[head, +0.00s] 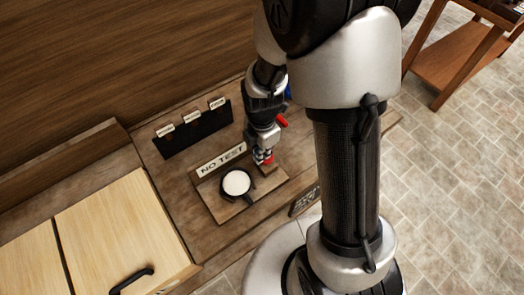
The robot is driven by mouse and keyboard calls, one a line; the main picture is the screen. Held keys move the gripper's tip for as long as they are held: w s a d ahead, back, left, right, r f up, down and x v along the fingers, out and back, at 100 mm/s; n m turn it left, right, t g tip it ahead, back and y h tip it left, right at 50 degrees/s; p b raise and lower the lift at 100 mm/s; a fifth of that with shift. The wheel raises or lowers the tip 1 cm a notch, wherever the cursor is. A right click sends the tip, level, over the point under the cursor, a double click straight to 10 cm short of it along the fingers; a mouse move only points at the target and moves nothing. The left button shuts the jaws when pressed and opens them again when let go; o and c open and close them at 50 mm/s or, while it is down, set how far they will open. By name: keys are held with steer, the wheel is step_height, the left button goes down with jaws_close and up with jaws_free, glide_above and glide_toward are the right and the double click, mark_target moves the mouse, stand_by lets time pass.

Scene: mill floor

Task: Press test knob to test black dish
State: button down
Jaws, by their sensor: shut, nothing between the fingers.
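The black dish (252,196) holds a white, powder-like fill and sits on a small wooden board (217,209) on the bench. A sign reading "NO TEST" (221,160) stands behind the dish. My gripper (263,158) is shut and empty, pointing down just behind and to the right of the dish, at the board's back right. A small red part (269,159) shows at the fingertips; it may be the test knob, and the fingers partly hide it. I cannot tell whether they touch it.
A black rack (192,134) with three small labels stands at the back left of the bench (175,178). A pale cabinet (115,225) with a black handle is at lower left. A small dark sign (304,201) is at the bench's front edge. A wooden stand (450,65) is at upper right.

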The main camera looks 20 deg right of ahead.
steer(key=shift+f+b, duration=0.9)
steer(key=shift+f, duration=0.55)
steer(key=shift+r, duration=0.1)
steer(key=shift+r, duration=0.1)
steer(key=shift+a+r+p, duration=0.1)
steer(key=shift+r+p, duration=0.2)
steer(key=shift+p, duration=0.15)
step_height(320, 180, up, 13)
steer(key=p, duration=0.6)
steer(key=shift+r, duration=0.15)
